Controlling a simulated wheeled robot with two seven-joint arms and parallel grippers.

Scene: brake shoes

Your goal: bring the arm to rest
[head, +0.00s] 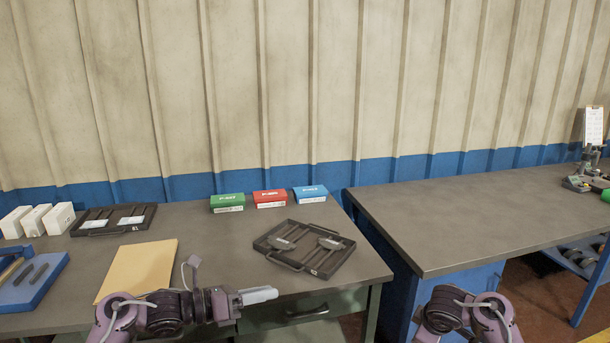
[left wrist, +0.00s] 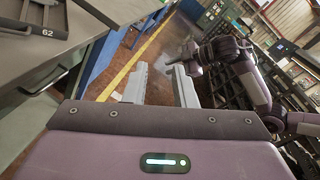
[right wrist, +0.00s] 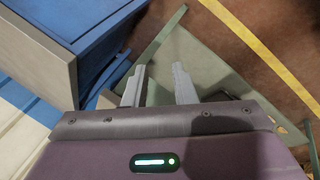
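My left arm comes in low in the head view, and its gripper (head: 260,295) points right, in front of the workbench's front edge. In the left wrist view the two fingers of this gripper (left wrist: 160,84) stand apart with nothing between them. My right arm shows at the bottom right of the head view, its gripper out of sight there. In the right wrist view the right gripper's fingers (right wrist: 158,84) are apart and empty, over the floor near a blue bench. A dark tray (head: 343,264) with two brake parts lies on the left workbench; it also shows in the left wrist view (left wrist: 18,27).
Green (head: 227,202), red (head: 270,198) and blue (head: 310,194) boxes stand behind the tray. A second dark tray (head: 90,228), white boxes (head: 38,220), a tan folder (head: 138,270) and a blue holder (head: 40,285) are leftward. The right bench (head: 470,220) is mostly clear, beyond a gap.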

